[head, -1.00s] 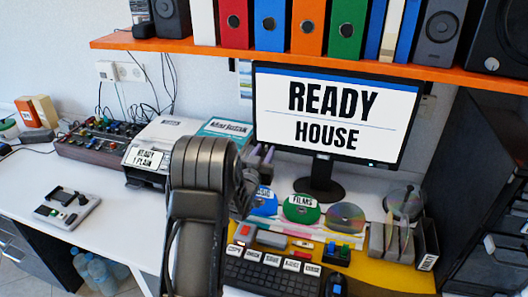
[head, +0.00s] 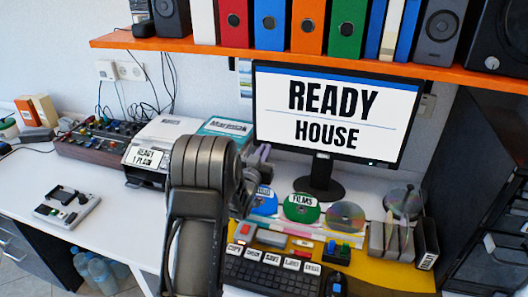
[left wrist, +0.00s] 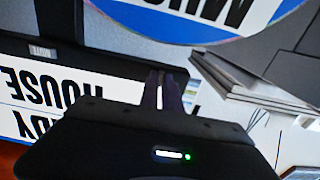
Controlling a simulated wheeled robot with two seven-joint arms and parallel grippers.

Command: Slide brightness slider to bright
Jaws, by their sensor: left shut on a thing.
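My left arm rises in front of the desk in the head view and hides part of it. My left gripper (head: 262,155) is beyond the arm, near the left edge of the monitor (head: 325,115). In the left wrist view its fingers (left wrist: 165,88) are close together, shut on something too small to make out. A blue-rimmed disc (left wrist: 205,18) lies close by in that view, and the monitor screen (left wrist: 45,100) shows upside down. I cannot make out the brightness slider in either view. My right gripper is not in view.
Several discs stand in front of the monitor, including a green one (head: 301,208). A keyboard (head: 270,275) lies in front of them. A printer (head: 145,165), a mixer (head: 95,140) and a small control box (head: 68,207) stand to the left. An orange shelf (head: 300,62) runs above.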

